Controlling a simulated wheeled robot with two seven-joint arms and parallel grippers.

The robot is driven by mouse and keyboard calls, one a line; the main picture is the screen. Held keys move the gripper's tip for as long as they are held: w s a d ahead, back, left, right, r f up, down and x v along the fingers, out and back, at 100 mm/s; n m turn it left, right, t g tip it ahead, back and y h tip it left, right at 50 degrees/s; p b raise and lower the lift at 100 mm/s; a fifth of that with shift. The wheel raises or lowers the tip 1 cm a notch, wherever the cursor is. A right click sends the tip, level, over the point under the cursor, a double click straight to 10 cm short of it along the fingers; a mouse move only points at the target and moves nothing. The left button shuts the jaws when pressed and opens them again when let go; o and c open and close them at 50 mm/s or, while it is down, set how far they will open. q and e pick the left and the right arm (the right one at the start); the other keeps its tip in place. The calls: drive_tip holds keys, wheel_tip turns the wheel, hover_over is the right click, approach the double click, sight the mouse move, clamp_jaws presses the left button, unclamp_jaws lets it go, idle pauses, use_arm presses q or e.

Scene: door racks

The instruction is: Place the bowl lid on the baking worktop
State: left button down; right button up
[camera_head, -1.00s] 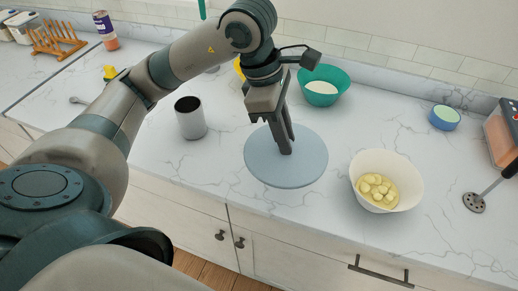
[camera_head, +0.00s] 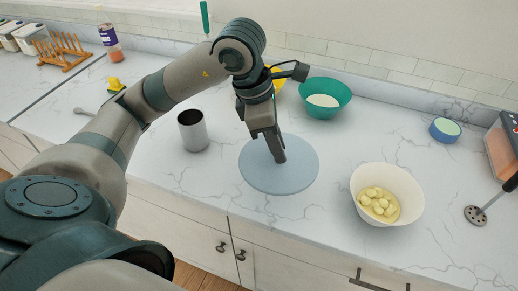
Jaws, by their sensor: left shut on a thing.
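The bowl lid (camera_head: 292,178) is a flat, round, pale blue-grey disc in the head view, over the marble worktop (camera_head: 330,225) near its front edge. My left gripper (camera_head: 279,158) points down at the middle of the lid and is shut on it; the fingertips hide the part they hold. The lid looks level, and I cannot tell whether it rests on the worktop or is just above it. My right gripper is not in view.
A white bowl of pale yellow chunks (camera_head: 387,195) stands to the right. A dark-topped can (camera_head: 193,132) stands to the left. A teal bowl (camera_head: 324,98) and a yellow bowl (camera_head: 279,76) are behind.

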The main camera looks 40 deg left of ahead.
sight(258, 147)
use_arm(q)
drive_tip(key=w+a+f, duration=0.1)
drive_tip(key=a, duration=0.1)
drive_tip(key=w+a+f+p, duration=0.1)
drive_tip(key=a+f, duration=0.1)
drive_tip(key=a, duration=0.1)
drive_tip(key=w+a+f+p, duration=0.1)
drive_tip(key=w+a+f, duration=0.1)
drive_tip(key=shift+w+a, duration=0.1)
drive_tip(key=shift+a, duration=0.2)
drive_tip(key=shift+w+a+f+p, duration=0.25)
drive_tip(key=shift+a+f+p, duration=0.05)
drive_tip(key=shift+a+f, duration=0.05)
drive_tip(key=shift+f+p, duration=0.95)
drive_tip(key=shift+f, duration=1.05)
drive_tip(key=shift+f+b, duration=0.2)
drive_tip(key=shift+b, duration=0.1)
